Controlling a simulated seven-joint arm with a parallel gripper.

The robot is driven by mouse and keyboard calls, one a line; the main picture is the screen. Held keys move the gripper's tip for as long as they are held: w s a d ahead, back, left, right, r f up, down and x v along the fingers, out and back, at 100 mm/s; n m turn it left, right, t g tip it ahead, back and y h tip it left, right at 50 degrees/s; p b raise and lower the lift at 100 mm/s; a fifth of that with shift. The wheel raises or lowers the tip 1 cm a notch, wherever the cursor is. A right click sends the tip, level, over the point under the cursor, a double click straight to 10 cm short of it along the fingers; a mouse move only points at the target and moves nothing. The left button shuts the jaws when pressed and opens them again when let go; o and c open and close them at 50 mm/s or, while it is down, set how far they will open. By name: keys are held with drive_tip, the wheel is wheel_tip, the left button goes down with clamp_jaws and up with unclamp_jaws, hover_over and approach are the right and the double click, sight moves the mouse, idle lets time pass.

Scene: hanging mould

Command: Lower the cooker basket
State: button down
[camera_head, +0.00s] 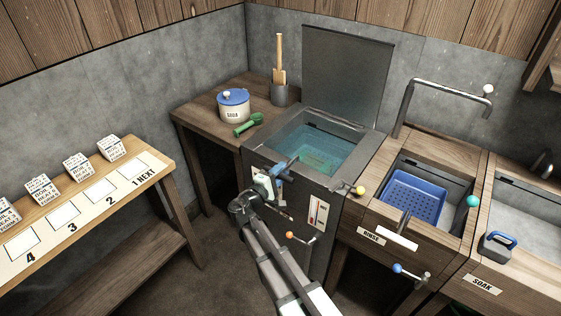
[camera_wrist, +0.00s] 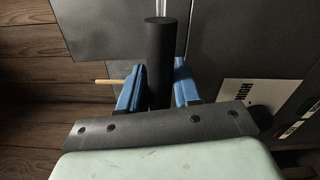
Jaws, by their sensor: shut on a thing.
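The grey cooker (camera_head: 264,158) stands open in the middle of the head view, with blue-green liquid (camera_head: 318,150) inside. My gripper (camera_head: 277,172) is at its front left rim. In the wrist view my gripper's blue fingers (camera_wrist: 159,80) are shut on a black cylindrical handle (camera_wrist: 162,38), one finger on each side. A thin shiny rod runs on from the handle's far end. I cannot clearly make out the cooker basket itself in the liquid, so its height is unclear.
The raised lid (camera_head: 347,75) stands behind the cooker. A yellow-knobbed lever (camera_head: 359,190) and an orange-knobbed lever (camera_head: 290,236) stick out at the front. The rinse sink with a blue basket (camera_head: 412,197) is right; a white pot (camera_head: 233,107) and green scoop (camera_head: 247,125) are left.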

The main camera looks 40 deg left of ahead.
drive_tip(key=shift+f, duration=1.05)
drive_tip(key=shift+f, duration=0.1)
drive_tip(key=c, duration=0.9)
unclamp_jaws()
drive_tip(key=s, duration=1.4)
